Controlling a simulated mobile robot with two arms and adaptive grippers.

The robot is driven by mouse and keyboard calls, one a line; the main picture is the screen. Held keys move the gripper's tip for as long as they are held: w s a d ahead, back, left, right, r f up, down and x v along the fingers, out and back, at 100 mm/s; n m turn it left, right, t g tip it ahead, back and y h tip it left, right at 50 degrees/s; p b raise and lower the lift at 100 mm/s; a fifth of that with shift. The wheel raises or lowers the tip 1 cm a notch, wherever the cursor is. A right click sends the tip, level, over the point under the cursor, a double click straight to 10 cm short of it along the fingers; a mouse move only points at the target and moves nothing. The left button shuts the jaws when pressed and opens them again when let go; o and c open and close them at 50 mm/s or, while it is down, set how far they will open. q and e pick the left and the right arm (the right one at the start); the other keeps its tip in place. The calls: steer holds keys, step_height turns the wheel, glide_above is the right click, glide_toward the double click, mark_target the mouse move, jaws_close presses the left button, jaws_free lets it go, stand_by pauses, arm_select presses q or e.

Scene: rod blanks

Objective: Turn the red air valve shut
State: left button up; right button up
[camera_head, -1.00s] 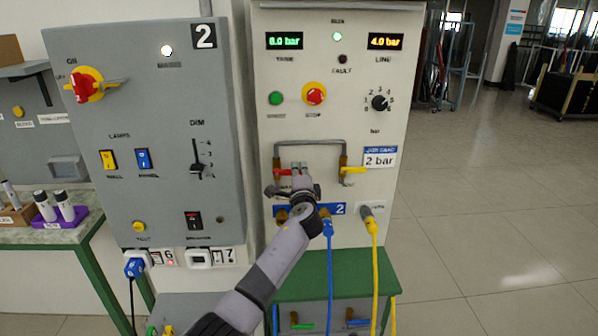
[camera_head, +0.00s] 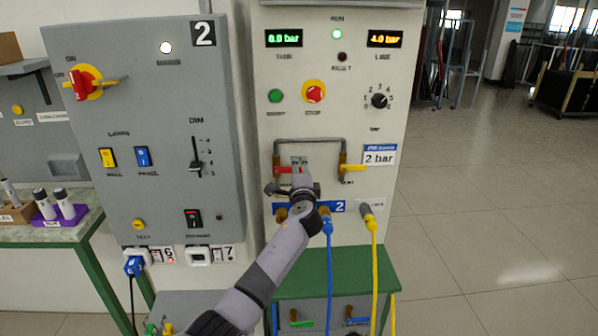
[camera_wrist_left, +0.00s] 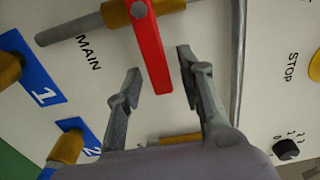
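The red air valve handle (camera_wrist_left: 154,50) shows in the left wrist view as a flat lever on a brass valve body, lying across the grey pipe. In the head view the red handle (camera_head: 283,170) is partly hidden by my gripper. My left gripper (camera_head: 299,161) is in front of the panel at the valve. In the left wrist view the left gripper (camera_wrist_left: 157,62) is open, one finger on each side of the lever's free end. Gaps show between lever and fingers; contact is not visible. My right gripper is not in view.
A yellow-handled valve (camera_head: 353,168) sits to the right on the same piping. A red stop button (camera_head: 314,93) and a dial (camera_head: 380,101) are above. Blue (camera_head: 329,270) and yellow (camera_head: 374,260) hoses hang below. A grey switch cabinet (camera_head: 140,130) stands left.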

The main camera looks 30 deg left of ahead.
arm_select(q)
steer(key=v, duration=1.2)
stand_by(0.3)
